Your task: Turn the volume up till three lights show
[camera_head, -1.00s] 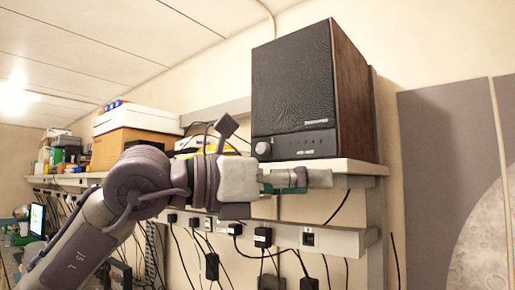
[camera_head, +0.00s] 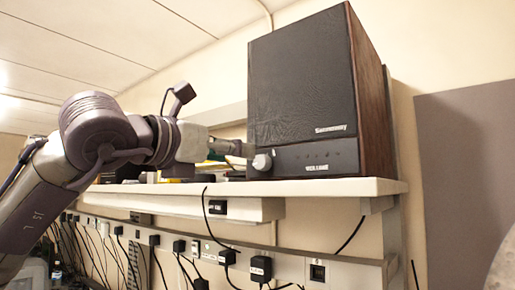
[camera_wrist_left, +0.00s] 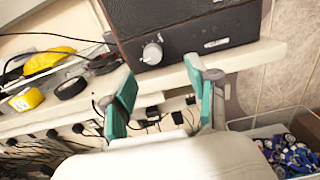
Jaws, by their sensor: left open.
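The speaker (camera_head: 300,90) is a dark box with brown wooden sides, standing on a white shelf. Its pale round volume knob (camera_head: 262,162) is at the lower left of the front panel, and shows in the left wrist view (camera_wrist_left: 152,53). Any lights on the panel are too small to tell lit from unlit. My left gripper (camera_head: 238,149) is just left of the knob in the head view. In the left wrist view its green-padded fingers (camera_wrist_left: 163,85) are spread and empty, with the knob beyond them and apart from them. My right gripper is not in view.
The white shelf (camera_head: 340,187) runs under the speaker. Yellow-and-black tape measures (camera_wrist_left: 24,100) and cables lie on it left of the speaker. A socket rail (camera_head: 340,272) with plugs and hanging cables is below. A clear bin (camera_wrist_left: 260,125) of small parts is lower right.

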